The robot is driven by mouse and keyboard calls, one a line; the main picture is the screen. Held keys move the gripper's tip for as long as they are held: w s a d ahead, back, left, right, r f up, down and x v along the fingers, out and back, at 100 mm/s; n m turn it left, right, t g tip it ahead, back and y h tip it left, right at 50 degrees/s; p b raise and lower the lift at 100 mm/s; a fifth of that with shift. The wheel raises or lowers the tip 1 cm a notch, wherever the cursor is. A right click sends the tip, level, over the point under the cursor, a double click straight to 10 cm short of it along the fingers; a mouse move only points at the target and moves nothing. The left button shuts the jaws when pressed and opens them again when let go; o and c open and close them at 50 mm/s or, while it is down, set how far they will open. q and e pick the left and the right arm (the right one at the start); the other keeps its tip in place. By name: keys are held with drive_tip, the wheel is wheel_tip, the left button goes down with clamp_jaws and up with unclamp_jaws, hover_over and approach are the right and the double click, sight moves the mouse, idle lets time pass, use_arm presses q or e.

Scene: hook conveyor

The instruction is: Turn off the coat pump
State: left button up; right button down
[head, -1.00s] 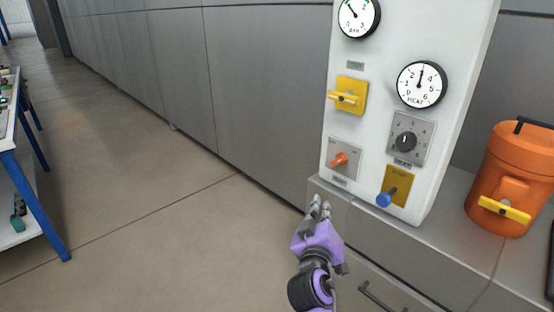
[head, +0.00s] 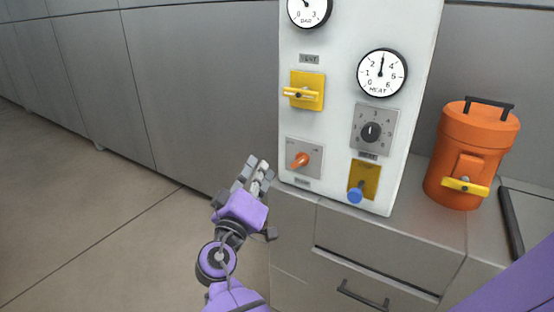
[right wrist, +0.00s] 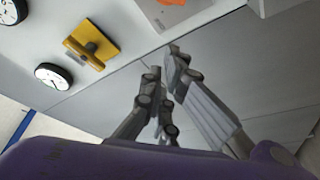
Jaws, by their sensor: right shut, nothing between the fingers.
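A white control panel (head: 340,122) stands on the grey cabinet. At its lower left is a grey plate (head: 314,158) with an orange lever (head: 300,160); the label below it is too small to read. I cannot tell for sure which control is the coat pump's. The lever points toward the lower left. My right gripper (head: 258,170) is shut and empty, just left of the lever and apart from it. In the right wrist view the gripper's fingers (right wrist: 162,66) are close together, with part of the orange lever (right wrist: 172,2) at the top edge. My left gripper is not in view.
The panel also has a yellow valve handle (head: 303,94), a black knob (head: 371,131), a blue-ended lever (head: 356,195), and a heat gauge (head: 382,72). An orange canister (head: 474,144) stands right of the panel. Free floor (head: 90,220) lies at left.

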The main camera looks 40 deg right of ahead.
sight(300, 161)
drive_tip(key=p+x, duration=0.2)
drive_tip(key=x, duration=0.8)
drive_tip(key=shift+d, duration=0.1)
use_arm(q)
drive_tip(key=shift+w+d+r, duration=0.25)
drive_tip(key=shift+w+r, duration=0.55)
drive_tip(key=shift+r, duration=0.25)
use_arm(e)
drive_tip(key=s+f, duration=0.2)
drive_tip(key=f, duration=0.1)
drive_tip(key=shift+s+d, duration=0.3)
drive_tip(key=shift+d, duration=0.05)
use_arm(q)
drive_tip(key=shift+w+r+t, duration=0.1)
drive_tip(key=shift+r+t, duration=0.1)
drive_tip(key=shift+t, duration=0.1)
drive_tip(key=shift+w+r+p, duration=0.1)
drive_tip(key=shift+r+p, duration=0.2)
drive_tip(key=shift+p, duration=0.2)
use_arm(e)
drive_tip(key=shift+n, duration=0.4)
